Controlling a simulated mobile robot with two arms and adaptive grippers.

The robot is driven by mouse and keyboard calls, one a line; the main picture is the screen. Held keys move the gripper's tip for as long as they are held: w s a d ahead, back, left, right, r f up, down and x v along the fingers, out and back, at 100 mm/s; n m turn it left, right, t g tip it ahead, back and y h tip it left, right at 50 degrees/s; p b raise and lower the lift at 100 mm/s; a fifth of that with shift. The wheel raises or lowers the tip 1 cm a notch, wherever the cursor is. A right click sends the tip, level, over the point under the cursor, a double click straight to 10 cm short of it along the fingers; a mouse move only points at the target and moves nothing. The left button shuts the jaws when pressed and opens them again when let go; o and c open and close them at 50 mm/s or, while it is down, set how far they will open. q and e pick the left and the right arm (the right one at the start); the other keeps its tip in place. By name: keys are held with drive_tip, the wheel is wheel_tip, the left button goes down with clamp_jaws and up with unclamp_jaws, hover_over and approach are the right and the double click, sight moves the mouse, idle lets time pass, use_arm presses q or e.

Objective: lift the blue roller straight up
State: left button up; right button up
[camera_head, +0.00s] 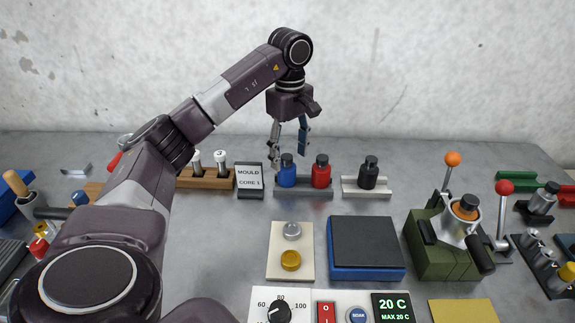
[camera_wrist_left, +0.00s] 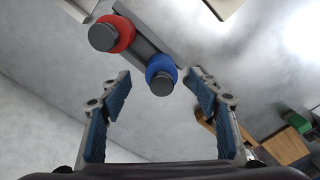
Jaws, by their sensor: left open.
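The blue roller (camera_head: 287,174) stands upright with a dark knob on top, in a grey holder (camera_head: 304,193) beside a red roller (camera_head: 321,175). My left gripper (camera_head: 288,155) is open and points down just above the blue roller, apart from it. My right gripper is in neither view.
A black roller (camera_head: 369,175) stands in a pale holder right of the red one. A "MOULD CORE 1" sign (camera_head: 249,180) and a wooden rack (camera_head: 206,179) stand to the left. A blue box with a dark top (camera_head: 366,243) and a cream plate (camera_head: 277,267) lie in front.

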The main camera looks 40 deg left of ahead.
sight(287, 173)
use_arm(q)
drive_tip(key=shift+s+f, duration=0.15)
drive_tip(key=shift+f, duration=0.8)
drive_tip(key=f, duration=0.3)
drive_tip(key=a+f+p, duration=0.1)
drive_tip(key=f, duration=0.1)
drive_tip(key=shift+d, duration=0.1)
drive_tip(key=shift+c, duration=0.2)
clamp_jaws()
